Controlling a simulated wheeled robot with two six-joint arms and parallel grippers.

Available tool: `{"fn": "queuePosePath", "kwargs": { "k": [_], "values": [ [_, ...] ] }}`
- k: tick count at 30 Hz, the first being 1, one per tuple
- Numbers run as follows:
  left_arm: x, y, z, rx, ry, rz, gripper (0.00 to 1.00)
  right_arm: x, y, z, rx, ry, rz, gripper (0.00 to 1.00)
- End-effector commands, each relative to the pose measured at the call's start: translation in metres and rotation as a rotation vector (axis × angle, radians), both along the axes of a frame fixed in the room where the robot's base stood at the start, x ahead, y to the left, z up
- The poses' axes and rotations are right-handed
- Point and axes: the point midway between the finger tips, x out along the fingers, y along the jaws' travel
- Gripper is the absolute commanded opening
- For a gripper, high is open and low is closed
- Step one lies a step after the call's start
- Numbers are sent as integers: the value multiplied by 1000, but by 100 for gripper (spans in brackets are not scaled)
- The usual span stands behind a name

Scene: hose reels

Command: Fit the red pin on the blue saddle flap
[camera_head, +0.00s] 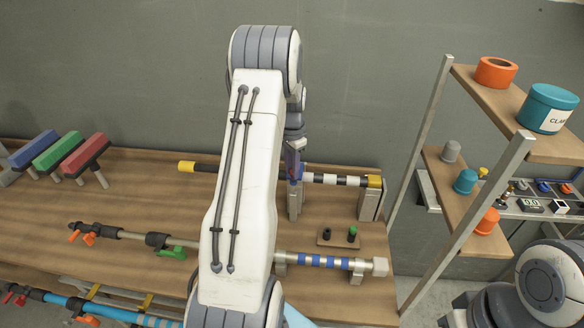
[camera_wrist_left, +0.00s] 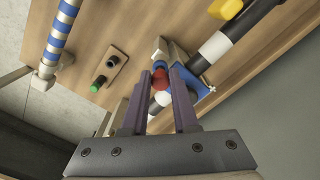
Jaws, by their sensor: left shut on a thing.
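My left gripper (camera_wrist_left: 161,76) is shut on the red pin (camera_wrist_left: 161,83), which shows as a small red piece between the fingertips, with white below it. A small blue tip shows just beyond it. The blue saddle flap (camera_wrist_left: 204,90) shows right of the fingers, beside the black-and-white striped pole. Whether the pin touches the flap cannot be told. In the head view the left gripper (camera_head: 294,163) is over the striped pole's stand, and my arm hides much of this spot. My right gripper is not in view.
The striped pole (camera_head: 330,179) lies on metal stands with a yellow cap at right. A blue-banded pole (camera_head: 325,261) lies nearer. A small wooden block (camera_head: 338,236) with black and green pegs sits between. A shelf rack (camera_head: 465,190) stands right. Coloured T-shaped blocks (camera_head: 56,151) stand far left.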

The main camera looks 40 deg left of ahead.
Motion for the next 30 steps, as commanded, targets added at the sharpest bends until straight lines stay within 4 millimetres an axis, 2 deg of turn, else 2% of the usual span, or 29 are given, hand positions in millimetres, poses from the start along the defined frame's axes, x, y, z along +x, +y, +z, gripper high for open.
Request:
{"fn": "queuePosePath", "kwargs": {
  "k": [17, 18, 20, 30],
  "values": [
    [0, 0, -16, 0, 0, 0, 0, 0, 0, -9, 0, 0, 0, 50],
    [0, 0, -14, 0, 0, 0, 43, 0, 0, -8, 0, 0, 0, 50],
    [0, 0, -14, 0, 0, 0, 62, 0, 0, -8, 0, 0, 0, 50],
    [0, 0, -13, 1, -1, 0, 62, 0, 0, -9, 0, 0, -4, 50]
  ]
}}
